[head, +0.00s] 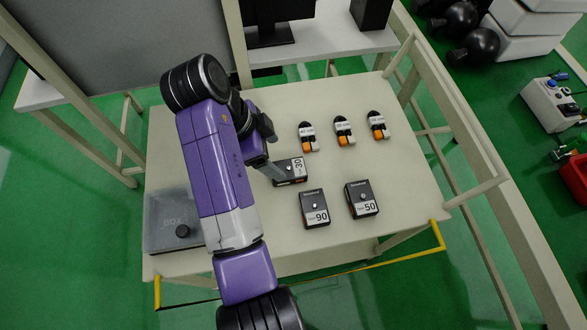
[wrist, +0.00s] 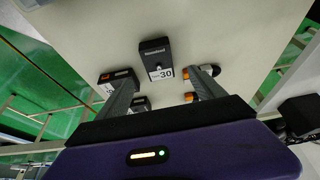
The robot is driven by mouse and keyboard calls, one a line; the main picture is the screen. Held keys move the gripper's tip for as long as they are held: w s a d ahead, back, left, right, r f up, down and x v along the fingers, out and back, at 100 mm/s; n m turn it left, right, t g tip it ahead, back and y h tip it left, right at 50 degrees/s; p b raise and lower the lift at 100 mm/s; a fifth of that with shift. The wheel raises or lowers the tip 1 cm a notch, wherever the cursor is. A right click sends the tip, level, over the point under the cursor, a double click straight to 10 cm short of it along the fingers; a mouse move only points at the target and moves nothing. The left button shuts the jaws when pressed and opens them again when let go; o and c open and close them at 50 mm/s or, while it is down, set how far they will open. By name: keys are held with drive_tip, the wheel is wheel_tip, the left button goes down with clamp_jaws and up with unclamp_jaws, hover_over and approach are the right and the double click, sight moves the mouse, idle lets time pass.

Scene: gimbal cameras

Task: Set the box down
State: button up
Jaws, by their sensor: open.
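A small black box labelled 30 (head: 291,171) appears to sit on the pale table (head: 240,290). It also shows in the wrist view (wrist: 154,52), label up, in line with the gap between my fingers. My gripper (head: 274,168) is beside the box's left end in the head view. In the wrist view my gripper (wrist: 163,74) has its two grey fingers spread well apart with nothing clamped between them. The far finger is mostly hidden in the head view, and I cannot tell whether either finger touches the box.
Black boxes labelled 90 (head: 315,209) and 50 (head: 361,199) lie in front. Three black-and-orange items (head: 308,137) (head: 344,131) (head: 377,126) stand behind. A translucent lidded box (head: 168,205) is at the left, partly behind my arm. The table's right side is clear.

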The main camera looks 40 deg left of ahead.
sight(288, 169)
drive_tip(key=shift+p+x, duration=0.7)
drive_tip(key=shift+x, duration=3.2)
drive_tip(key=shift+s, duration=0.2)
clamp_jaws()
